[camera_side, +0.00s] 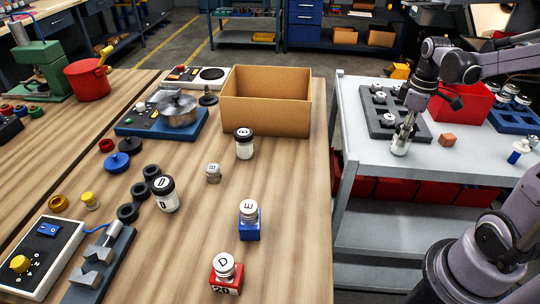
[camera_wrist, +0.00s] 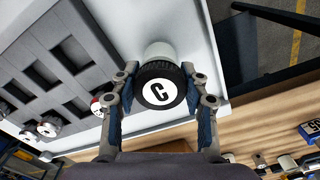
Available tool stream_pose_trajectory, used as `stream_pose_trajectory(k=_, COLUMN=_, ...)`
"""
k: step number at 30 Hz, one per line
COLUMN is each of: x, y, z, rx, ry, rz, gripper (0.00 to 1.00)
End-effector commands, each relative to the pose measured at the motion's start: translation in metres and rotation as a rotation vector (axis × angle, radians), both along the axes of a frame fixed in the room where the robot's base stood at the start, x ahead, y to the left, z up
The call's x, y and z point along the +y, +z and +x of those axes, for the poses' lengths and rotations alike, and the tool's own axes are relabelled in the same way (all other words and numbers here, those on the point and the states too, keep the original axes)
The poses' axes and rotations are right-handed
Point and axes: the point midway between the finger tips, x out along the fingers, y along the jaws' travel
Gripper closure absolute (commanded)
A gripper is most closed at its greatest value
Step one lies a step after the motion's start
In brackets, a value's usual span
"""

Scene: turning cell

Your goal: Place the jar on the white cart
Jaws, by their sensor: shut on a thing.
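The jar (camera_side: 399,146) has a white body; its black lid with a letter C (camera_wrist: 160,86) faces the wrist camera. My gripper (camera_side: 405,128) is shut on the jar, with one finger on each side of the lid in the wrist view (camera_wrist: 160,80). The jar is upright over the white cart's top (camera_side: 366,158), near its front edge. Its base looks at or very close to the surface; I cannot tell whether it touches.
A dark grey rack (camera_side: 388,130) with several capped items lies behind the jar. A red bin (camera_side: 462,104) and a blue rack (camera_side: 514,118) stand farther right. The wooden table (camera_side: 295,190) lies left of the cart, across a gap.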

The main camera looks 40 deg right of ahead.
Motion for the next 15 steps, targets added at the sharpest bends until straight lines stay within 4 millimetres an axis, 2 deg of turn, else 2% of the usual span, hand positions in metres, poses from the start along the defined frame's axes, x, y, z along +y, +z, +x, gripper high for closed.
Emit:
stream_pose_trajectory(k=4, x=-0.0001, y=-0.003, z=0.0, rx=0.0, ry=0.0, rz=0.0, gripper=0.89)
stream_pose_trajectory(k=5, x=0.0, y=-0.003, z=0.0, rx=0.0, ry=0.0, rz=0.0, gripper=0.49)
stream_pose_trajectory(k=6, x=0.0, y=-0.0029, z=-0.0001, rx=0.0, ry=0.0, rz=0.0, gripper=0.38)
stream_pose_trajectory(k=7, x=0.0, y=-0.0028, z=-0.0001, rx=0.0, ry=0.0, rz=0.0, gripper=0.32)
stream_pose_trajectory(k=15, x=0.0, y=-0.0026, z=-0.0001, rx=0.0, ry=0.0, rz=0.0, gripper=0.32)
